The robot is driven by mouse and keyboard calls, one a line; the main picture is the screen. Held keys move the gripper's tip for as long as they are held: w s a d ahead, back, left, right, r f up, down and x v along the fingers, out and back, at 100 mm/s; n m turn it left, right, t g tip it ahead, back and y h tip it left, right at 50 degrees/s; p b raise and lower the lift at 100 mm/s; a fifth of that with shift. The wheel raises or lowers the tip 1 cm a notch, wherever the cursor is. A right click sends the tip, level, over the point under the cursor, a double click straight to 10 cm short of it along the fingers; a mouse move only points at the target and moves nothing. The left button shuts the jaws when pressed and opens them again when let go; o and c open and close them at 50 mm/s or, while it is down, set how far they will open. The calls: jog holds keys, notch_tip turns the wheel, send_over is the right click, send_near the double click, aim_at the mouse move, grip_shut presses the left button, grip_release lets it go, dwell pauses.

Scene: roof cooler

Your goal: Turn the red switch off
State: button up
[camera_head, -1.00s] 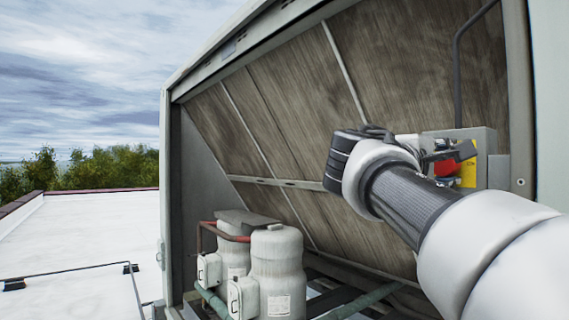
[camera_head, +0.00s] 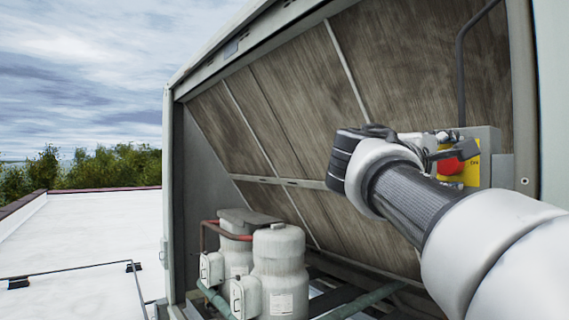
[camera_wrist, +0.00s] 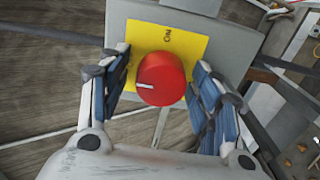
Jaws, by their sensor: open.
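The red switch is a round red knob (camera_wrist: 161,79) on a yellow plate (camera_wrist: 190,47) with an "ON" label, mounted on a grey box. In the wrist view a white mark on the knob points left, away from the label at the top. My gripper (camera_wrist: 161,70) is open, with one finger on each side of the knob. Gaps show between the fingers and the knob. In the head view the knob (camera_head: 452,164) shows beside my gripper (camera_head: 446,148), partly hidden behind my arm.
The grey box (camera_head: 484,142) sits inside the slanted housing, near its right post (camera_head: 522,110). A dark pipe (camera_head: 459,80) runs above it. Light-coloured tanks (camera_head: 279,262) stand lower left. Free roof (camera_head: 85,230) lies at the left.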

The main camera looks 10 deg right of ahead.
jog(key=v, duration=1.2)
jog(key=s+a+f+y+b, duration=0.1)
jog(key=s+f+y+b, duration=0.3)
jog(key=f, duration=0.9)
jog(key=a+f+y+b, duration=0.1)
jog(key=f+b, duration=0.5)
jog(key=f, duration=0.7)
jog(key=s+a+f+y+b, duration=0.1)
jog(key=f+y+b, duration=0.3)
jog(key=f, duration=0.9)
jog(key=s+a+f+m+y+b, duration=0.1)
jog(key=s+a+f+y+b, duration=0.1)
jog(key=f, duration=0.9)
jog(key=s+a+f+m+g+y+b, duration=0.1)
jog(key=s+a+f+y+b, duration=0.2)
jog(key=f, duration=0.9)
jog(key=s+a+f+m+g+y+b, duration=0.1)
jog(key=s+a+f+b, duration=0.5)
jog(key=f, duration=0.6)
jog(key=a+m+y+b, duration=0.1)
jog(key=a+b, duration=0.1)
jog(key=b, duration=0.1)
jog(key=shift+y+b, duration=0.3)
jog(key=shift+b, duration=0.1)
